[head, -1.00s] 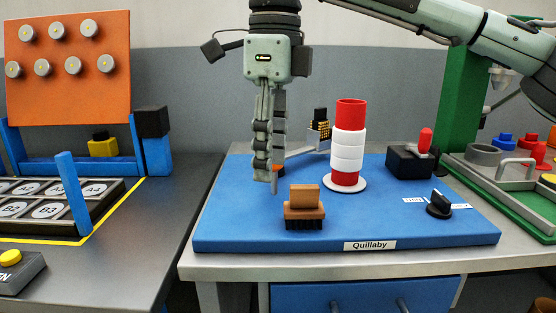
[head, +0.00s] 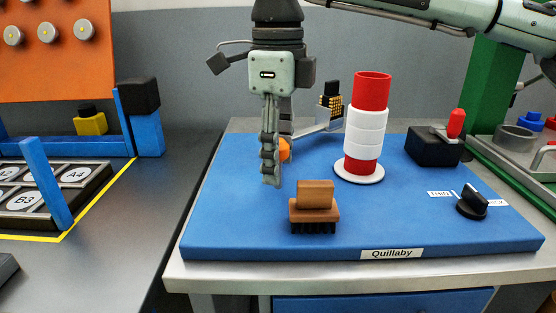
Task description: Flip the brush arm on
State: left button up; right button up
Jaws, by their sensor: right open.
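The brush arm is a thin grey lever (head: 318,131) on the blue Quillaby board (head: 230,225). A brush head with black and yellow bristles (head: 331,104) stands at its right end, just left of the red and white bobbin stack (head: 366,133). An orange knob (head: 285,150) shows at its left end, partly behind my right gripper. My right gripper (head: 271,180) points straight down in front of the knob, open and empty; its fingers overlap in this view. Whether it touches the knob or lever cannot be told. My left gripper is not in view.
A wooden hand brush (head: 315,207) lies on the board just right of my fingertips. A black box with a red lever (head: 436,150) and a black dial (head: 472,203) stand at the right. The board's left front area is clear.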

jog(key=shift+f, duration=0.65)
grip_shut()
